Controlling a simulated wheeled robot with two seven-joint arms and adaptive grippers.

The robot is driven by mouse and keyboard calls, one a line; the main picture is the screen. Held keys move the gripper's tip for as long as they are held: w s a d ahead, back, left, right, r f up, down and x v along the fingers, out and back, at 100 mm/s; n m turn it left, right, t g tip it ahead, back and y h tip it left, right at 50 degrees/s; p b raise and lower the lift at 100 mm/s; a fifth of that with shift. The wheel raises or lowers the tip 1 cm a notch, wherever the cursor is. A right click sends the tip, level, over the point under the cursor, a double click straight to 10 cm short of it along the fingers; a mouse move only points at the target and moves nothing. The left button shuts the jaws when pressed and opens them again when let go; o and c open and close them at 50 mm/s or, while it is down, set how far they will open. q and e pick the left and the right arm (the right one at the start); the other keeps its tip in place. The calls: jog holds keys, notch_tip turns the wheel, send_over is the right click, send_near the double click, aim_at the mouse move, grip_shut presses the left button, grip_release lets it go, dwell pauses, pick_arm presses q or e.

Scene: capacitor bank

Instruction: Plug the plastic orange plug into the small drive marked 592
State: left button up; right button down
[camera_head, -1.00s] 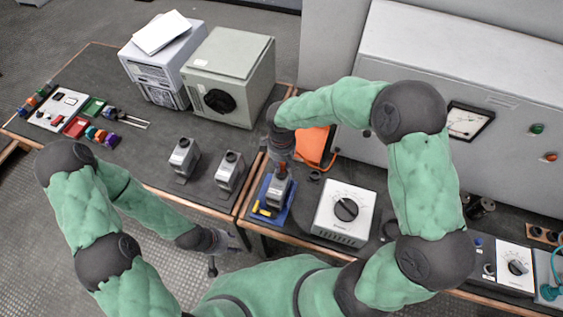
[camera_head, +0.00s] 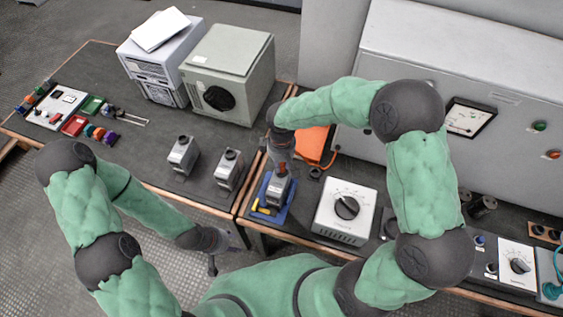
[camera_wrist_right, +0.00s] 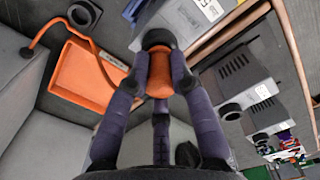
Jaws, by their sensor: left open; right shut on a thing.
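The orange plug (camera_wrist_right: 159,77) is between the fingers of my right gripper (camera_wrist_right: 159,84), which is shut on it. In the head view my right gripper (camera_head: 281,165) is directly over a small grey drive (camera_head: 276,190) on a blue tray (camera_head: 263,213). In the right wrist view the plug meets or overlaps the drive's black round socket (camera_wrist_right: 157,37); I cannot tell how deep it sits. The drive's label (camera_wrist_right: 190,16) is too small to read. My left gripper (camera_head: 213,262) is open and empty, low at the bench's front edge.
Two similar small drives (camera_head: 182,156) (camera_head: 229,169) stand to the left. A white dial box (camera_head: 345,212) is close on the right. An orange case (camera_head: 313,143) with an orange cable lies behind. A large grey cabinet (camera_head: 420,65) bounds the back right.

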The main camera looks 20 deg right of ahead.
jog(key=shift+f+b, duration=0.3)
jog(key=shift+f, duration=0.25)
jog(key=c, duration=1)
grip_release()
jog(key=shift+r, duration=0.1)
notch_tip(320, 180, up, 12)
jog(key=shift+f, duration=0.1)
